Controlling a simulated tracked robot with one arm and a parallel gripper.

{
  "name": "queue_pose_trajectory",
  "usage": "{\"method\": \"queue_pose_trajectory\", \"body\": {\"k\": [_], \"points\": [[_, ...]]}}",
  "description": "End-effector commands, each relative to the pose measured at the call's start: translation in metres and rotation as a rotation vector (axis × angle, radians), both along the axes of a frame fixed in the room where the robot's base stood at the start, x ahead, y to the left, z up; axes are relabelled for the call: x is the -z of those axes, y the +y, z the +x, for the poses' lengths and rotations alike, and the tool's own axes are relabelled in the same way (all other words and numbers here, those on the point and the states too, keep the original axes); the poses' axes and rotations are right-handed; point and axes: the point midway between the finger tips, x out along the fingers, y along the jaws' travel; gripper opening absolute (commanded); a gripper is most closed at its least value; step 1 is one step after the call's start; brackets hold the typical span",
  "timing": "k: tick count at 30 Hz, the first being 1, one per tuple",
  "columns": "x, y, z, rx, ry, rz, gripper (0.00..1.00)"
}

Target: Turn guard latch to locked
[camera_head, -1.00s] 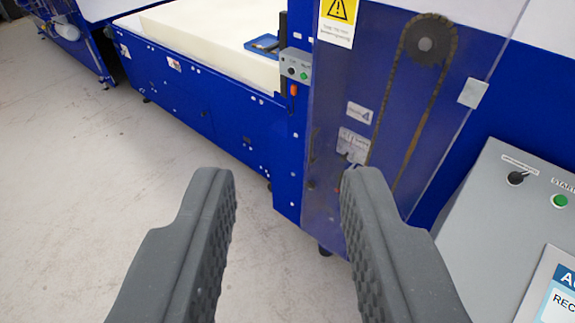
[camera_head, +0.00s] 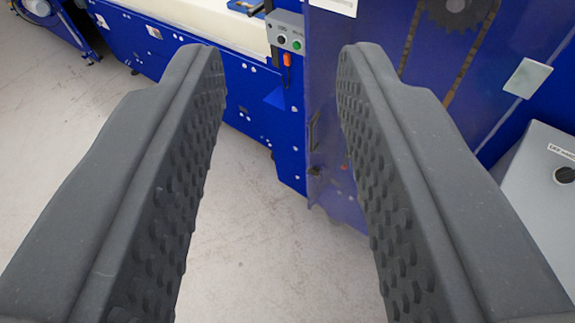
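My gripper (camera_head: 282,62) is open and empty, its two dark grey ridged fingers wide apart in the foreground. Between and beyond the fingers stands the blue machine with a see-through guard door (camera_head: 375,28) over a chain and sprocket. A small dark handle-like part (camera_head: 313,132) sits at the guard's left edge, apart from the fingers. I cannot tell for certain whether it is the guard latch, nor its locked or unlocked state. The right finger hides part of the guard.
Cream foam (camera_head: 190,15) lies on the bed. A grey control panel (camera_head: 540,170) stands at the right. The floor (camera_head: 95,120) at the left is clear.

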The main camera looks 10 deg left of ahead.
Motion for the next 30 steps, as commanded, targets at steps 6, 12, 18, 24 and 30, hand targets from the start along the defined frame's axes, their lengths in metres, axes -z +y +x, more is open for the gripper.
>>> {"method": "queue_pose_trajectory", "body": {"k": [6,12,18,24,30], "points": [[0.060,0.042,0.086,-0.076,-0.050,0.309,0.31],[0.129,0.077,0.165,-0.068,-0.100,0.662,0.31],[0.222,0.095,0.231,0.027,-0.140,0.982,0.31],[0.340,0.100,0.277,0.196,-0.204,1.235,0.31],[0.475,0.092,0.294,0.406,-0.316,1.391,0.31]]}}
